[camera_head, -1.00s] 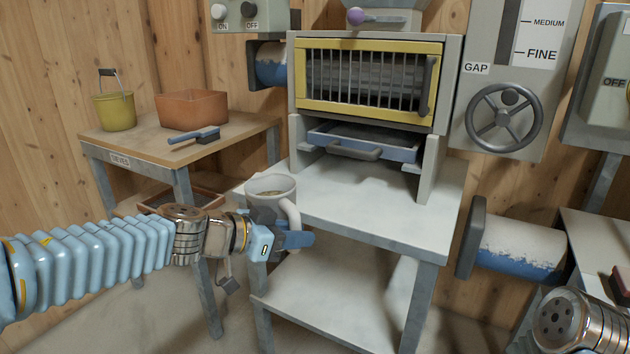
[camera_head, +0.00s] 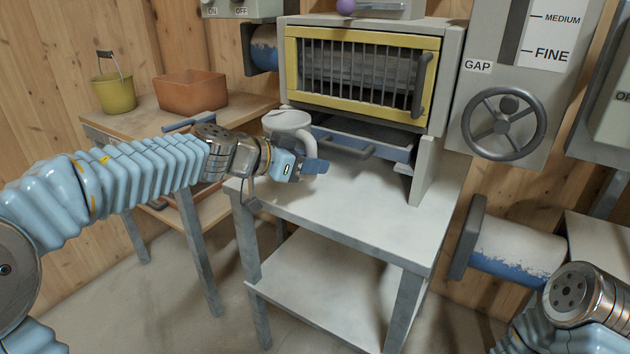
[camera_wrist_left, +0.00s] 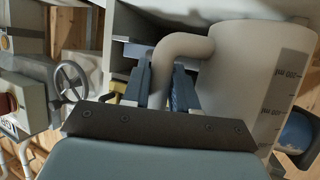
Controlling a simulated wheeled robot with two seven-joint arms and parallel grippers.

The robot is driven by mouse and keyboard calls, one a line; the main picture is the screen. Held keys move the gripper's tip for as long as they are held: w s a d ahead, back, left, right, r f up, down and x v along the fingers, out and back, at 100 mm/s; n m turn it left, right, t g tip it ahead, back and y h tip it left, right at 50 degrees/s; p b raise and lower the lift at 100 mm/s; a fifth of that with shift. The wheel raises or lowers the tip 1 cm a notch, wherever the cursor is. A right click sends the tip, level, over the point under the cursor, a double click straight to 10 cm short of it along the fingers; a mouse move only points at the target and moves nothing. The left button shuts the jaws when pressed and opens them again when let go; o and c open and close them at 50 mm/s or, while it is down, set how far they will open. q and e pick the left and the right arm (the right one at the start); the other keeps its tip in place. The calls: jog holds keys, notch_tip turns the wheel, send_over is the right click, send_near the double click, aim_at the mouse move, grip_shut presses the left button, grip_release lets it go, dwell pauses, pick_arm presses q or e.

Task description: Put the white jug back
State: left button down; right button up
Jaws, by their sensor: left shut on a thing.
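The white jug (camera_head: 287,122) is upright over the left part of the white table top, in front of the mill's left post. My left gripper (camera_head: 312,168) is shut on the jug's handle, at the jug's near right side. In the left wrist view the jug (camera_wrist_left: 245,75) shows its scale marks, and its curved handle runs between my left fingers (camera_wrist_left: 172,88). I cannot tell if the jug's base touches the table. My right arm shows at the lower right of the head view, but its gripper is out of view.
The mill with a yellow barred guard (camera_head: 290,70) stands on the white table (camera_head: 370,215), with a blue tray (camera_head: 375,135) below the guard. A handwheel (camera_head: 503,122) is on the right. A wooden table at left holds a yellow bucket (camera_head: 115,93) and an orange bin (camera_head: 190,95). The table's front right is clear.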

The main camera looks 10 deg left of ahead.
pick_arm(q)
jog(key=f+b, duration=0.1)
jog(key=f, duration=0.1)
jog(key=w+f, duration=0.1)
jog(key=w+f+b, duration=0.1)
jog(key=f, duration=0.1)
jog(key=shift+d+f+b, duration=0.25)
jog(key=shift+f+b, duration=0.05)
jog(key=shift+r, duration=0.15)
jog(key=c, duration=0.9)
grip_release()
